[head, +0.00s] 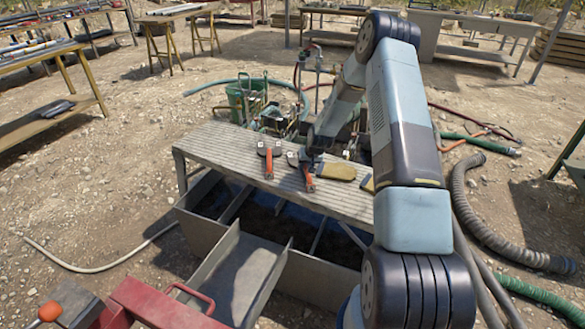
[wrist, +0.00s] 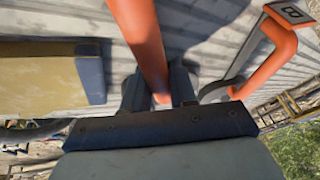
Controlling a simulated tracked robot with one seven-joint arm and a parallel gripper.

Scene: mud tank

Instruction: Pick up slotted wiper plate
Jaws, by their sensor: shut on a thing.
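My gripper (head: 311,152) is low over the ribbed bench top and shut on the orange handle (wrist: 144,40) of a tool. In the head view this handle (head: 309,181) shows just below my gripper, with a dark plate (head: 293,158) at its upper left. The held tool's plate is out of the wrist view, and I cannot tell if it is slotted. A second orange-handled tool (head: 269,165) with a dark plate lies to the left, apart from my gripper.
A yellowish block with a dark end (head: 336,171) lies close to the right of my gripper; another (head: 367,184) is partly behind my arm. The ribbed bench top (head: 215,148) is clear at its left. A metal chute (head: 240,275) and open tank are in front, hoses at right.

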